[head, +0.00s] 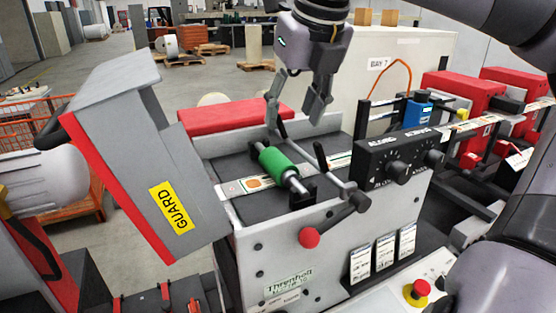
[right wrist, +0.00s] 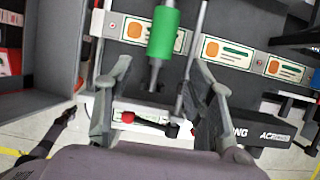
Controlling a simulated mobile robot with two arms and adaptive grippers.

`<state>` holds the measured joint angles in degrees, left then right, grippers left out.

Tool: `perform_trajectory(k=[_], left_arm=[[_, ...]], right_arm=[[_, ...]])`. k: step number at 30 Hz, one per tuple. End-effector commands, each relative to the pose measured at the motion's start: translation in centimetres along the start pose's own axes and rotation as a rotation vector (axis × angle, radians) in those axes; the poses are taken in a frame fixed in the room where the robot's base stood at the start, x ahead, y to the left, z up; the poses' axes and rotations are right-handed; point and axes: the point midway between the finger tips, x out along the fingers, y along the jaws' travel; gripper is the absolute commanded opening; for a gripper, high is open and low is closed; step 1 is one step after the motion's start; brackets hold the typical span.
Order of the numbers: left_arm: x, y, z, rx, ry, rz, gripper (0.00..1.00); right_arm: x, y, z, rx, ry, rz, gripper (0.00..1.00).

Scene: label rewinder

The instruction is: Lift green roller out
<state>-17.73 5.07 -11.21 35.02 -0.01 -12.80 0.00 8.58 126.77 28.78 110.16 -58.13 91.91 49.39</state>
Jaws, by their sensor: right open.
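The green roller (head: 275,160) lies on its metal shaft on the dark deck of the machine, above a label strip (head: 235,187). The shaft's near end sits at a black holder (head: 303,190). In the right wrist view the green roller (right wrist: 163,32) shows beyond the fingertips. My right gripper (head: 296,112) is open and empty above the deck, over the roller's upper right. In the right wrist view its two fingers (right wrist: 163,75) stand on either side of the shaft's line, apart from the roller. My left gripper is not in view.
The grey guard (head: 140,150) stands swung open at the left. A black control box (head: 400,158) with knobs stands at the right. A red block (head: 232,116) lies behind.

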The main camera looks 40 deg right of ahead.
Motion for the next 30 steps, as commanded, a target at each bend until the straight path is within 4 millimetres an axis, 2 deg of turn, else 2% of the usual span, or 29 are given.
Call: perform_trajectory(k=[5,10,16,20,24,30], left_arm=[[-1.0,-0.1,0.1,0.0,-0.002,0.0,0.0],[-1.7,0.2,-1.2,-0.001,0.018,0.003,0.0],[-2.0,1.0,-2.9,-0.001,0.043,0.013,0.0],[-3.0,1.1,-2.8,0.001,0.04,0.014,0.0],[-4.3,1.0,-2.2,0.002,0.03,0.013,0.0],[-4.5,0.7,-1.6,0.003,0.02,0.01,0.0]], right_arm=[[3.9,0.0,0.0,-0.002,0.007,0.004,0.49],[7.0,0.0,0.0,0.0,0.005,0.003,0.49],[8.6,0.0,0.1,0.001,0.002,0.003,0.49],[9.7,-0.1,0.2,0.001,0.005,0.004,0.49],[11.9,-0.3,0.4,0.0,0.007,0.004,0.49],[13.7,-0.3,0.4,0.002,0.001,0.003,0.49]])
